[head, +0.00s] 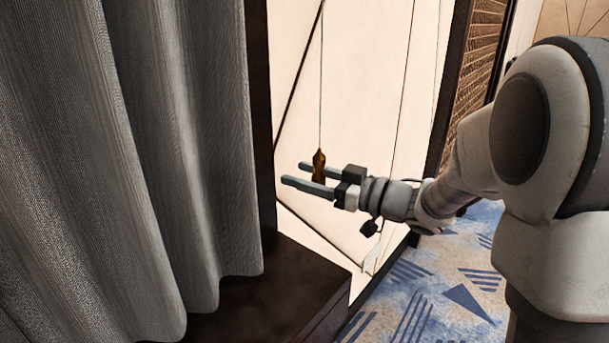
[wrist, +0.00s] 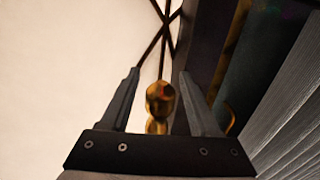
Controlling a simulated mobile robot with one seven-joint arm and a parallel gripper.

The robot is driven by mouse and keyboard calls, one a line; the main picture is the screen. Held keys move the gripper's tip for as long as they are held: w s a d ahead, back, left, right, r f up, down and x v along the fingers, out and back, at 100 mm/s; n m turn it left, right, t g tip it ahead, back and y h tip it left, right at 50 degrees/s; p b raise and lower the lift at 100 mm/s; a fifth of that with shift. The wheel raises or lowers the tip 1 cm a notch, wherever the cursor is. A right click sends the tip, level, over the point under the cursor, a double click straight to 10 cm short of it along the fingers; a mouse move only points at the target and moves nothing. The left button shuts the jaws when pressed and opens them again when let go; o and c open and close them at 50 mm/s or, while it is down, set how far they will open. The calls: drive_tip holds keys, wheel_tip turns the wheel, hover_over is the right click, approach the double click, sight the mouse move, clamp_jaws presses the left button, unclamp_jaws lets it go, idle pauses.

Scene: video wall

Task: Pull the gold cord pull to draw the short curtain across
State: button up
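The gold cord pull (head: 319,166) hangs on a thin cord in front of a pale wall panel. In the head view my gripper (head: 292,174) points left with its fingers apart, and the pull shows between them. In the wrist view the gold pull (wrist: 160,99) shows between the two open fingers of my gripper (wrist: 160,76); I cannot tell if either finger touches it. The short curtain (head: 150,150) is grey and hangs in folds at the left of the head view. It also shows at the right edge of the wrist view (wrist: 290,115).
A dark upright post (head: 258,100) stands between curtain and pale panel. A dark ledge (head: 285,290) lies below the curtain. A slatted brown panel (head: 480,45) is behind my arm. Blue patterned carpet (head: 440,285) covers the floor at right.

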clamp_jaws()
idle(1.2)
